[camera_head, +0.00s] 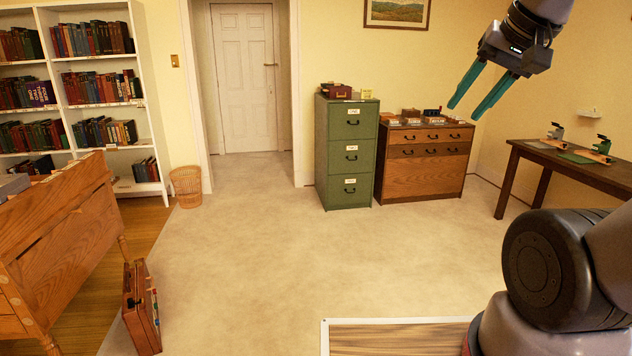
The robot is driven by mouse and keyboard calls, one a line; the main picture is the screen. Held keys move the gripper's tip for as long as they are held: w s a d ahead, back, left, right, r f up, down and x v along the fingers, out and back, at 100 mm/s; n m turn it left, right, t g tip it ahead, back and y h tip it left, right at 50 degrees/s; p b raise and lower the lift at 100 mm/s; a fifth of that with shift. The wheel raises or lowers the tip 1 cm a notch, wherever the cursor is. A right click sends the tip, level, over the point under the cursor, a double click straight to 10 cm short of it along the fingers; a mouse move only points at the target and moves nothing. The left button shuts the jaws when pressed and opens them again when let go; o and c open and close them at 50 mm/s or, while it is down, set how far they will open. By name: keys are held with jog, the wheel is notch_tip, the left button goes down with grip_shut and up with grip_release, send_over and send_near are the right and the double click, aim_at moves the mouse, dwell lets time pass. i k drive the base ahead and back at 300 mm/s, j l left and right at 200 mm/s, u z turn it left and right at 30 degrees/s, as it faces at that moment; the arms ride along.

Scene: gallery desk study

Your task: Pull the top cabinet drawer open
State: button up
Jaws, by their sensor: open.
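A green filing cabinet (334,165) stands against the far wall, right of the doorway. It has three drawers, each with a dark handle and a white label. Its top drawer (353,119) looks shut. Beside it on the right stands a wooden cabinet (424,171) with two rows of dark-handled drawers above a plain wooden front; these drawers look shut too. My gripper (466,106) is in the upper right, with two teal fingers apart and nothing between them. It is raised in the air, much nearer to the camera than the cabinets, and touches neither.
Carpet (260,260) is clear before the cabinets. A dark table (560,172) stands at right. A wooden desk (60,240), an upright case (140,308) and a wastebasket (186,187) are at left. A wood-topped surface (395,339) lies at the bottom.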

aim_at(350, 120)
jog(key=i+u, duration=0.3)
jog(key=i, duration=1.75)
jog(key=i+j, duration=0.1)
jog(key=i, duration=2)
jog(key=i+z, duration=0.2)
jog(key=i, duration=0.25)
jog(key=i+j+z, duration=0.2)
jog(key=i, duration=0.3)
jog(key=i+j+z, duration=0.2)
jog(key=i, duration=0.25)
